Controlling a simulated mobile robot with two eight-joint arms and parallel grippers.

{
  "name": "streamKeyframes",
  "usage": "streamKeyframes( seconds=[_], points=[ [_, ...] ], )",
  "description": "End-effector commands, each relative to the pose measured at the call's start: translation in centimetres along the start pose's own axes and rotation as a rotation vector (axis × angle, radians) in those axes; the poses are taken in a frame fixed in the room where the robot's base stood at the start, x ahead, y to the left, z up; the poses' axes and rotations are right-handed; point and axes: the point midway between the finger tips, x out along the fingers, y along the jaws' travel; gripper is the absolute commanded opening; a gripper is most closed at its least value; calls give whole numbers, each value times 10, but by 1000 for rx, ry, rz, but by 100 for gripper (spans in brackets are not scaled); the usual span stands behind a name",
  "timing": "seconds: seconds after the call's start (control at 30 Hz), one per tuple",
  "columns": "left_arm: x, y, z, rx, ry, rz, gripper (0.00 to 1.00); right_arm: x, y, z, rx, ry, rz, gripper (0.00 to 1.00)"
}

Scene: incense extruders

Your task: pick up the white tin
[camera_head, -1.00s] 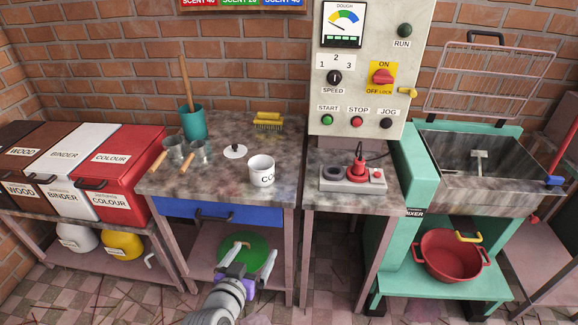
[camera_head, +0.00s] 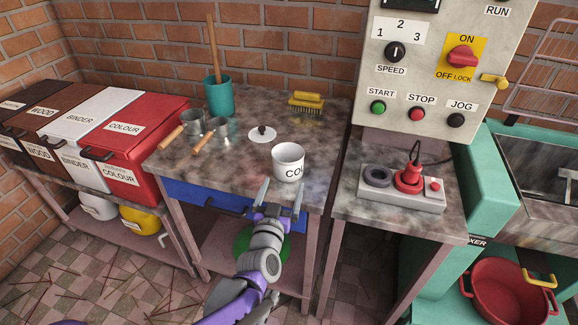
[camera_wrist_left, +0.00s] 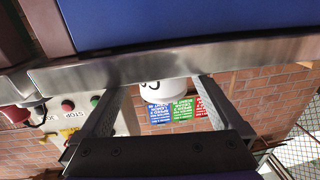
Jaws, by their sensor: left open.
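The white tin (camera_head: 288,163) stands upright and open-topped on the stone-topped table (camera_head: 240,178), near its front edge. Dark lettering, partly readable as "CO", marks its front. A white lid with a dark knob (camera_head: 262,134) lies behind it to the left. My left gripper (camera_head: 281,193) is open and empty, just in front of the table edge and below the tin, apart from it. In the left wrist view the tin (camera_wrist_left: 163,92) shows beyond the table edge, between the open fingers (camera_wrist_left: 160,100), partly hidden by that edge. My right gripper is not in view.
Two metal scoops (camera_head: 192,124) with wooden handles and a teal pot (camera_head: 219,97) stand left of the tin. A yellow brush (camera_head: 306,102) lies behind. A socket block (camera_head: 402,188) sits right across a gap. The blue drawer's handle (camera_head: 218,207) is close to my gripper.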

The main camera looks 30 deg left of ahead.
Motion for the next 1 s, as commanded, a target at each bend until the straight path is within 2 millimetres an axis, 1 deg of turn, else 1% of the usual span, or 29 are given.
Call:
streamKeyframes(
  seconds=[0.17, 0.43, 0.5, 0.67, 0.7, 0.77, 0.9, 0.97, 1.0],
  points=[
    [12, -1, 1, 0, -1, 0, 100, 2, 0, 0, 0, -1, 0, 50],
    [50, -1, 1, 0, -1, 0, 100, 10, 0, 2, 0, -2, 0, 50],
    [54, -1, 1, 0, -1, 1, 100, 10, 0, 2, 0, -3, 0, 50],
    [54, -1, 0, 0, -1, 1, 100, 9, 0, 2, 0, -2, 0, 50],
    [54, -1, 0, 0, -1, 1, 96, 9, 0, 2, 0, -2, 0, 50],
    [54, -1, 0, 0, -1, 1, 86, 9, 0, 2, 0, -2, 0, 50],
    [53, -1, 0, 0, -1, 1, 60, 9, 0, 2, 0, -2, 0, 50],
    [53, -1, 0, 0, -1, 1, 50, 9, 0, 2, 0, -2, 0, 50],
    [53, -1, 0, 0, -1, 1, 42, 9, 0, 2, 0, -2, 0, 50]
  ],
)
